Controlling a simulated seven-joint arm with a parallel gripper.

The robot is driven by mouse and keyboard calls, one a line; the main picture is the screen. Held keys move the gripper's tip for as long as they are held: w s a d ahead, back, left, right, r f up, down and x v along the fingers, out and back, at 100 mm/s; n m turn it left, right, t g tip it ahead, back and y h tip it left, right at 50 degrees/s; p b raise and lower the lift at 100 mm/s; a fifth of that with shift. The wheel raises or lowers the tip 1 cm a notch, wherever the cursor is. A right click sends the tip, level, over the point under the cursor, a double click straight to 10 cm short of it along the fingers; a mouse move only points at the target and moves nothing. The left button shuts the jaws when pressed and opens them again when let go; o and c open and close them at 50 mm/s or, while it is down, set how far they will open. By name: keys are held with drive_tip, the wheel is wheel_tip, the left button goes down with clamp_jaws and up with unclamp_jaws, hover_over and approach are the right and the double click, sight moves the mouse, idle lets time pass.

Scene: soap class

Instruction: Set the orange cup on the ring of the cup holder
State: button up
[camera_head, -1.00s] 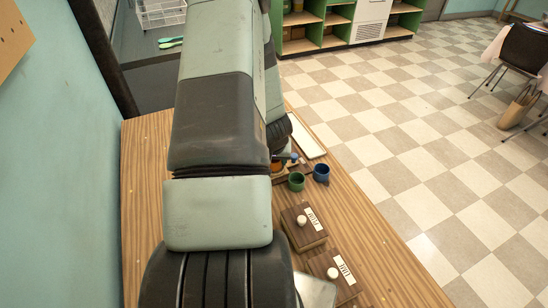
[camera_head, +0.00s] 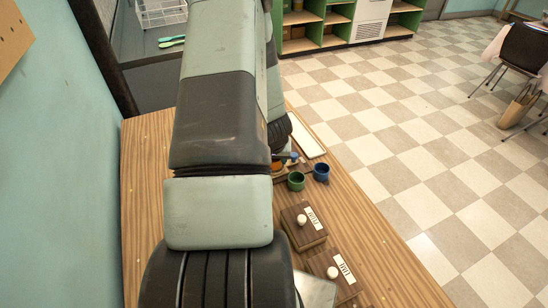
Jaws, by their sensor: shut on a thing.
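The orange cup (camera_head: 277,167) shows only as a small orange patch at the right edge of my arm, near the middle of the table. A dark part of my gripper (camera_head: 285,156) shows just above it; the rest of the gripper is hidden behind my arm. The gripper is shut on the orange cup. A small wooden piece, perhaps the cup holder (camera_head: 280,178), shows just below the orange patch. Its ring cannot be made out, and I cannot tell whether the cup touches it.
A green cup (camera_head: 296,181) and a blue cup (camera_head: 321,172) stand just right of the orange cup. A white tray (camera_head: 307,135) lies beyond.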

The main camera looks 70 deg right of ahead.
drive_tip(key=shift+f, duration=0.3)
drive_tip(key=o, duration=1.4)
drive_tip(key=shift+r, duration=3)
